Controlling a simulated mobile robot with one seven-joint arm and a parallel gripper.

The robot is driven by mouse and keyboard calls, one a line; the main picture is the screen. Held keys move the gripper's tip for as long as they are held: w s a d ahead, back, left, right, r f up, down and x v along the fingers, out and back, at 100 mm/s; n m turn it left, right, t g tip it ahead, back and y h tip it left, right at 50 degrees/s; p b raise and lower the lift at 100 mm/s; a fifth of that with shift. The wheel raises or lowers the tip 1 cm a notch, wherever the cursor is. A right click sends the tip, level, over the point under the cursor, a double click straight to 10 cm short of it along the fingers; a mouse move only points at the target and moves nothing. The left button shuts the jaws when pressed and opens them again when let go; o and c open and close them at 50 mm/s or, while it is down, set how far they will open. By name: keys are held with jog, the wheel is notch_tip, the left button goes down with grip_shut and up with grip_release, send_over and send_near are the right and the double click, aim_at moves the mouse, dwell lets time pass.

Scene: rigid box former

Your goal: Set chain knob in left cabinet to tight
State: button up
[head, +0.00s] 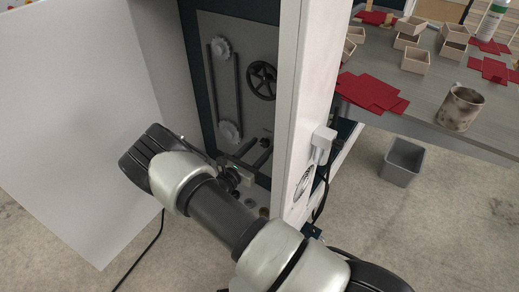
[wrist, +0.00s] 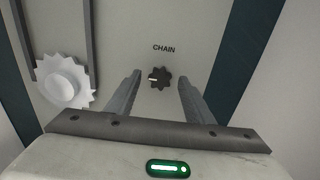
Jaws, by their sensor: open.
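The chain knob (wrist: 160,77) is a small dark lobed knob with a white pointer mark directed to the left. It sits on the grey back panel (wrist: 205,35) under the printed word CHAIN. In the wrist view my gripper (wrist: 158,82) is open, with one finger on each side of the knob; I cannot tell how far short of the panel the fingertips are. In the head view my gripper (head: 240,172) reaches into the open cabinet (head: 288,100), low in front of the panel.
A chain drive with two white sprockets (head: 221,47) and a black handwheel (head: 262,80) are on the panel. The lower sprocket (wrist: 64,82) is left of my fingers. The open white door (head: 75,110) stands at left. A table with boxes (head: 415,60) and a grey bin (head: 402,162) are at right.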

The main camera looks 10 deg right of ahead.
jog(key=c, duration=1.1)
jog(key=shift+o, duration=0.3)
jog(key=shift+m, duration=0.3)
jog(key=m, duration=0.3)
jog(key=shift+m+b, duration=0.3)
jog(key=shift+m, duration=0.1)
jog(key=m, duration=0.4)
jog(key=m+b, duration=0.1)
jog(key=m, duration=0.4)
jog(key=shift+m+b, duration=0.3)
jog(key=shift+m, duration=2)
